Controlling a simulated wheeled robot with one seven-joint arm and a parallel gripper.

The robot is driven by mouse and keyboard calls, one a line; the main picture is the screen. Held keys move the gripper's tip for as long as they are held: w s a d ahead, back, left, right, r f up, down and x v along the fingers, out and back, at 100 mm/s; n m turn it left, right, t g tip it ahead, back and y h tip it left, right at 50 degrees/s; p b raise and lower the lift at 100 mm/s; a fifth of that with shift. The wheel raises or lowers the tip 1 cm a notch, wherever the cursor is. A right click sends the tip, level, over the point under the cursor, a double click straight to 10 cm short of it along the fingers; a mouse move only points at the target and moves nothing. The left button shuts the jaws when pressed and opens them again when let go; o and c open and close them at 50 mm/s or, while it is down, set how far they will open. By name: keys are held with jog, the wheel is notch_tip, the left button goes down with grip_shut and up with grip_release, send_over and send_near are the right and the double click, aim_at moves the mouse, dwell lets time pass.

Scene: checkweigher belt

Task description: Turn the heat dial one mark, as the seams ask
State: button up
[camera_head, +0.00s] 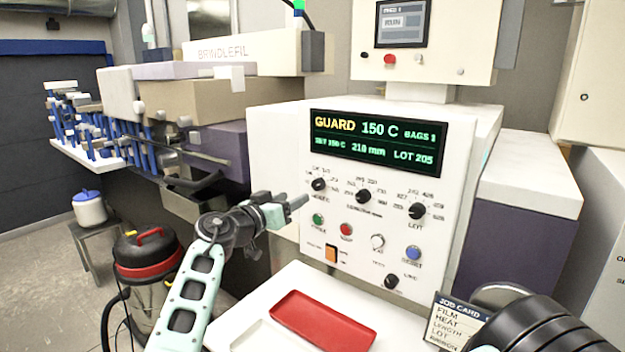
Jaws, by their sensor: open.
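The white control panel (440,165) has a row of three black dials. The left dial (319,184) is probably the heat dial; its small label is blurred. The middle dial (363,196) and right dial (417,210) sit beside it. My gripper (298,203) is just below and left of the left dial, pointing toward the panel. It is open, with nothing seen between its fingers; it appears apart from the dial, though the depth gap is hard to judge. The display (378,143) reads GUARD, 150 C, 210 mm, LOT 205, BAGS 1. No seams can be made out.
A red tray (323,320) lies in front. A job card (458,318) stands lower right, partly hidden.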

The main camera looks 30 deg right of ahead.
aim_at(316, 186)
jog(key=p+x, duration=0.3)
jog(key=x, duration=0.5)
jog(key=shift+r+p, duration=0.1)
jog(key=shift+p, duration=0.3)
jog(key=shift+w+d, duration=0.25)
jog(key=shift+d, duration=0.35)
jog(key=shift+c, duration=0.3)
jog(key=c, duration=0.9)
